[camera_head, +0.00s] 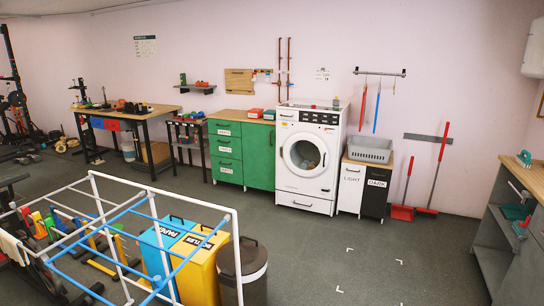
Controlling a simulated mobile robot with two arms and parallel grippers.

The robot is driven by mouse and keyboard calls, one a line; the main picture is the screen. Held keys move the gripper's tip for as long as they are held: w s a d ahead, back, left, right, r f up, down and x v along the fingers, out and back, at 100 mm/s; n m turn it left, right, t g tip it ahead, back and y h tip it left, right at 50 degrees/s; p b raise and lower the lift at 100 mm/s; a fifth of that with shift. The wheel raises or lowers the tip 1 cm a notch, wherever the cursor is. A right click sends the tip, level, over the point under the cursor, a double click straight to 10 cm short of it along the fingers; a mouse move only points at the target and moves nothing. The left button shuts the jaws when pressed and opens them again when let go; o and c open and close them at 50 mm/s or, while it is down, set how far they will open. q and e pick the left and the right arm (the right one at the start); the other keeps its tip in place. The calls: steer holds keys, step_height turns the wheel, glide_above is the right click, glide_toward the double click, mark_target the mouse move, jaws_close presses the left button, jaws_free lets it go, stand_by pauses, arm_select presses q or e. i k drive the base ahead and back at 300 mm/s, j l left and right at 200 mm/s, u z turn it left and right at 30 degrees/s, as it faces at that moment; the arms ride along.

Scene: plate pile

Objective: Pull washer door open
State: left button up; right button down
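The white washer (328,184) stands against the back wall, a little right of the middle of the head view. Its round door (304,155) is on the front and looks shut, with a dark glass window in a pale ring. Some coloured things show faintly behind the glass. A dark control strip runs along the top of the front. The door handle is too small to make out. Neither of my grippers is in view.
A green cabinet (258,155) adjoins the washer on the left. Light and dark laundry bins (351,185) with a grey basket (370,149) are on the right. Yellow and blue bins and a pipe frame (236,225) fill the left foreground. Floor before the washer is clear.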

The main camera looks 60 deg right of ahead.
mark_target(305, 156)
steer(key=z, duration=2.25)
steer(key=i+l, duration=0.25)
steer(key=i, duration=0.5)
steer(key=i+l+z, duration=0.1)
steer(key=i+l, duration=0.2)
steer(key=i, duration=0.45)
steer(key=i+l, duration=0.2)
steer(key=i, duration=0.55)
steer(key=i+l+z, duration=0.15)
steer(key=i, duration=0.6)
steer(key=i+l, duration=0.2)
steer(key=i, duration=0.55)
steer(key=i+j+z, duration=0.1)
steer(key=i, duration=0.45)
steer(key=i+j, duration=0.35)
steer(key=i, duration=0.15)
steer(key=i+j+z, duration=0.15)
steer(key=i, duration=0.4)
steer(key=j, duration=0.1)
